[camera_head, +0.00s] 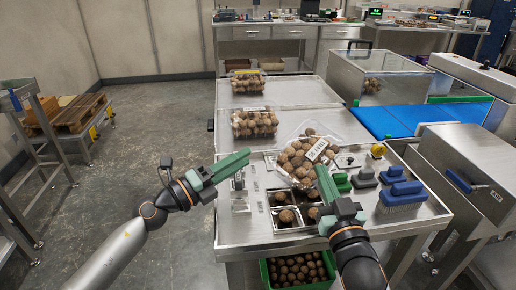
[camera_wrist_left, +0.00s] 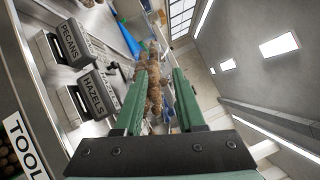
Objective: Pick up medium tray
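Several clear clamshell trays of brown nuts are in the head view. One labelled tray (camera_head: 305,158) appears tilted above the front worktop, between my grippers. Another tray (camera_head: 254,123) lies on the middle panel, and one (camera_head: 248,82) lies farther back. Which is the medium tray I cannot tell. My left gripper (camera_head: 240,163) is left of the tilted tray, apart from it. In the left wrist view its fingers (camera_wrist_left: 157,95) are spread, with nuts (camera_wrist_left: 154,92) visible beyond. My right gripper (camera_head: 326,186) overlaps the tilted tray's lower right; its grip and contact are unclear.
Steel compartments (camera_head: 284,196) holding a few nuts sit in the front worktop. Brushes with blue handles (camera_head: 403,189) stand to the right. A green crate of nuts (camera_head: 298,270) is below. A blue conveyor (camera_head: 398,119) lies back right.

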